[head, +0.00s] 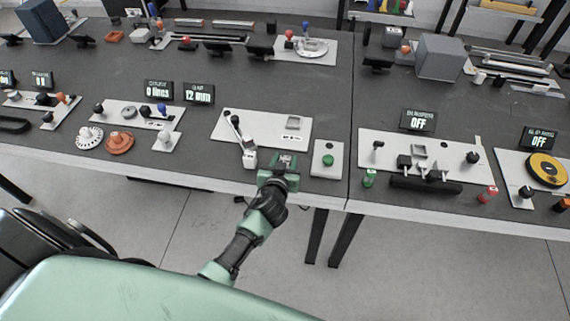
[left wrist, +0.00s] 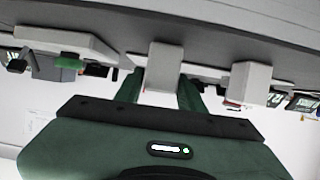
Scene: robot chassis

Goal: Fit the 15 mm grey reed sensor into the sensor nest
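My left gripper (head: 284,161) is at the front edge of the table, just in front of a white fixture plate (head: 268,138). In the left wrist view a light grey block (left wrist: 166,66), which looks like the reed sensor, sits between its green fingers (left wrist: 162,88). The fingers appear closed on it; the head view hardly shows it. A small square grey frame (head: 293,122), apparently the sensor nest, is on the plate beyond the gripper. A lever with a pale end block (head: 250,159) stands left of the gripper. My right gripper is not in view.
A green button box (head: 328,159) stands close right of my left gripper and also shows in the left wrist view (left wrist: 82,42). A small plate with a knob (head: 166,143) is at the left. A display (head: 198,93) reads 12 mm. A bleeder-like fixture plate (head: 380,143) lies further right.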

